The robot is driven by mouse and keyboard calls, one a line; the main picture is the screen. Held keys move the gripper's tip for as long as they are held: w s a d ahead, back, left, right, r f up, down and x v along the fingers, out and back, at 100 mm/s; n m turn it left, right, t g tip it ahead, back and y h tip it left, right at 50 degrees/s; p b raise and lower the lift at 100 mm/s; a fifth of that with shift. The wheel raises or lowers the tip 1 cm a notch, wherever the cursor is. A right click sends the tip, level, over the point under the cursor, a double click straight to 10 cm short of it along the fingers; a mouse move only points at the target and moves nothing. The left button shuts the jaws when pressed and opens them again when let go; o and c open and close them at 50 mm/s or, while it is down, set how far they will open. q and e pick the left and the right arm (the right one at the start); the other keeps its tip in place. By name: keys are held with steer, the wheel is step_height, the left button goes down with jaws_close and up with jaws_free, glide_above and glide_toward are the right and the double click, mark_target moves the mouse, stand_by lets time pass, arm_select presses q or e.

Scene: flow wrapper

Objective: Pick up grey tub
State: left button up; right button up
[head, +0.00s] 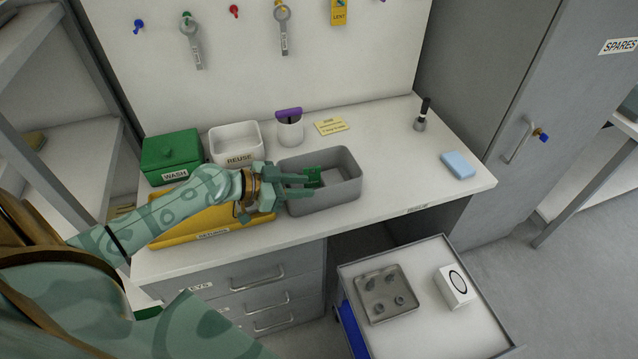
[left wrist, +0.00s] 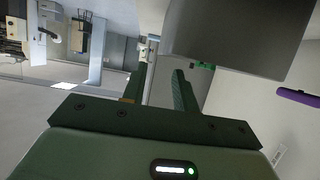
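The grey tub (head: 345,192) is an open rectangular bin standing upright near the front edge of the worktop. I cannot tell whether a finger touches the tub wall. My right gripper is not in view.
A yellow tray (head: 190,222) lies under my left forearm. A blue block (head: 458,165) sits right.

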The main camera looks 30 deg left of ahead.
arm_select(q)
steer(key=x, duration=0.5)
steer(key=shift+w+f, duration=0.2)
steer(key=shift+f, duration=0.15)
jaws_close()
stand_by(1.1)
